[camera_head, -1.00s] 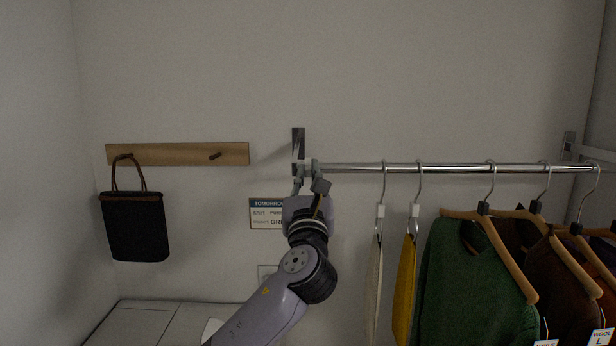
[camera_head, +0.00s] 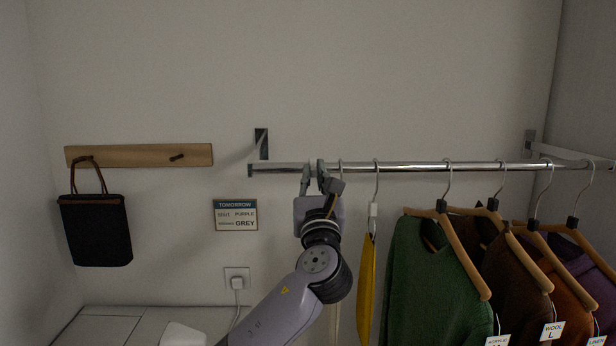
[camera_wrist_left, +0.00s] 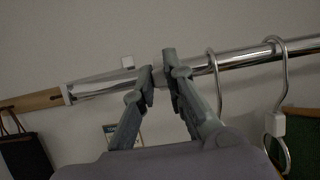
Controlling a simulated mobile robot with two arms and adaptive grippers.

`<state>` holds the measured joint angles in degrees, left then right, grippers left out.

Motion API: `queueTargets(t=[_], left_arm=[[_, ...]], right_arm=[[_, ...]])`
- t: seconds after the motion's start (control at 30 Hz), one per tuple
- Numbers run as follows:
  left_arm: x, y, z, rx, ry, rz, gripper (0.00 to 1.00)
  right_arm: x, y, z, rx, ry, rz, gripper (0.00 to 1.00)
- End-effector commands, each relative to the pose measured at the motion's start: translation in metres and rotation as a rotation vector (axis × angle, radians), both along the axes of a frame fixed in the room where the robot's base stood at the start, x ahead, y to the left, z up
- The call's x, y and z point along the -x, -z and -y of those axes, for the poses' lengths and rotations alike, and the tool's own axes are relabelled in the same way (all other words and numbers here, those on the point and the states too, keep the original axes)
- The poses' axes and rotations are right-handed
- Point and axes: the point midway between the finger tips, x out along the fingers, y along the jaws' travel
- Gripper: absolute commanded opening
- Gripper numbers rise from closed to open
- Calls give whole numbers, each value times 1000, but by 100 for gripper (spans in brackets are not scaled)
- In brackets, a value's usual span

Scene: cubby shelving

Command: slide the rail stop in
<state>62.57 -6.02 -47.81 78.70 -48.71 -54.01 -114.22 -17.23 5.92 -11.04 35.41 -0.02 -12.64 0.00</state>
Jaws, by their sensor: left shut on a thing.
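The chrome rail (camera_head: 400,167) runs across the wall, with its dark-capped left end (camera_head: 250,170) free of the gripper. My left gripper (camera_head: 313,166) is raised to the rail between that end and the first hanger hook. In the left wrist view the fingers (camera_wrist_left: 158,72) stand on either side of a short stretch of the rail (camera_wrist_left: 100,85), with a small gap between the tips. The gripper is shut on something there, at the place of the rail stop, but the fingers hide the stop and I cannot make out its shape. My right gripper is out of view.
A hanger hook (camera_wrist_left: 215,85) is close right of the fingers. Further right hang a yellow item (camera_head: 367,290), a green sweater (camera_head: 430,280) and several other garments. The wall bracket (camera_head: 261,143) is at left. A black bag (camera_head: 95,230) hangs on a peg board (camera_head: 140,156).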

Motion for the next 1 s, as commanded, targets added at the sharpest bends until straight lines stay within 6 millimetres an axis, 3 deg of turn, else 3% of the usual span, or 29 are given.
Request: queueTargets(t=[0.07,0.1,0.17,0.37,0.6,0.77,1.0], left_arm=[[0,1,1,1,3,-1,0],[0,1,0,1,2,-2,13],[0,1,0,2,1,-2,17],[-1,1,-1,3,-2,-2,31],[-1,1,-3,4,-6,-2,32],[2,3,-3,4,-6,-3,32],[35,17,-2,5,-2,-4,32]], right_arm=[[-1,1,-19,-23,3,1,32],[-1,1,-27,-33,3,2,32],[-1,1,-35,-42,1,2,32],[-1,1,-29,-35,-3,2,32],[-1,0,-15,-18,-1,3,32],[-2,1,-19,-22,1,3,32],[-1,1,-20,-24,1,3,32]])
